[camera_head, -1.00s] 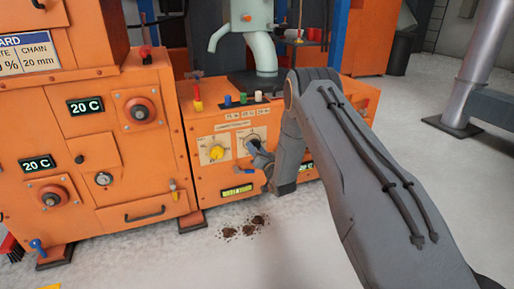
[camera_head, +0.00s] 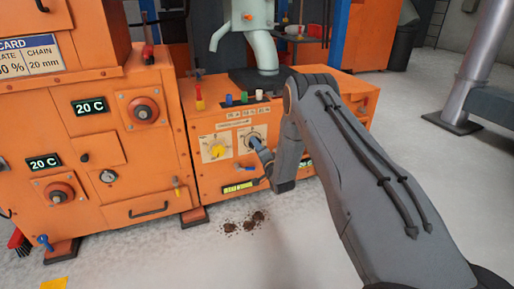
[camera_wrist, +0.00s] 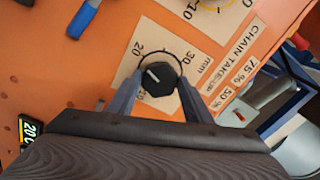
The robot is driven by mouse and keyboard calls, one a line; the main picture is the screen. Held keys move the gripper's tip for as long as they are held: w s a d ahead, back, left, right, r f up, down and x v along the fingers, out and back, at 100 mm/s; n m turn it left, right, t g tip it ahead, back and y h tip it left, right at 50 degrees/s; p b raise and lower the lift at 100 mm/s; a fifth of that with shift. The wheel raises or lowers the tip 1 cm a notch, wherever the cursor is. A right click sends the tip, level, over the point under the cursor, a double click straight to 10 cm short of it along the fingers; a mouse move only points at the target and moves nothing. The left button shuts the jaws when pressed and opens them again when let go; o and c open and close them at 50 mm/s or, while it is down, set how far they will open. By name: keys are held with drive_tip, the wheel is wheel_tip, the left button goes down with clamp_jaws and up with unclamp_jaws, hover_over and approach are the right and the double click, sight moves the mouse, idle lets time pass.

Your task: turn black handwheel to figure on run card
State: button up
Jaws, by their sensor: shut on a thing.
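The black handwheel (camera_wrist: 160,80) sits on a pale scale plate marked 20 and 30 mm, beside the words CHAIN TAKE-UP. A short white mark on it lies on its upper-left part, on the side of the 20; its exact reading is hard to tell. My gripper (camera_wrist: 158,90) is shut on the handwheel, one finger on each side. In the head view my gripper (camera_head: 255,144) reaches the right-hand dial on the orange machine front, mostly covering it. The run card (camera_head: 30,52), partly cut off, reads CHAIN 20 mm.
A yellow dial (camera_head: 215,148) is just left of the handwheel. Several coloured knobs (camera_head: 243,97) stand on the ledge above. A yellow-lit display (camera_head: 240,187) sits below. Brown debris (camera_head: 245,222) lies on the otherwise open floor in front.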

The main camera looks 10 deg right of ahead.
drive_tip(key=shift+d+f, duration=0.1)
idle(0.3)
drive_tip(key=o, duration=1)
drive_tip(key=shift+s+d+p, duration=0.2)
drive_tip(key=shift+s+p, duration=0.25)
drive_tip(key=shift+s, duration=0.85)
drive_tip(key=shift+s+d+p, duration=0.25)
drive_tip(key=shift+s+p, duration=0.2)
drive_tip(key=shift+s, duration=0.8)
drive_tip(key=shift+s+d+p, duration=0.2)
drive_tip(key=shift+s+p, duration=0.25)
drive_tip(key=shift+s, duration=0.85)
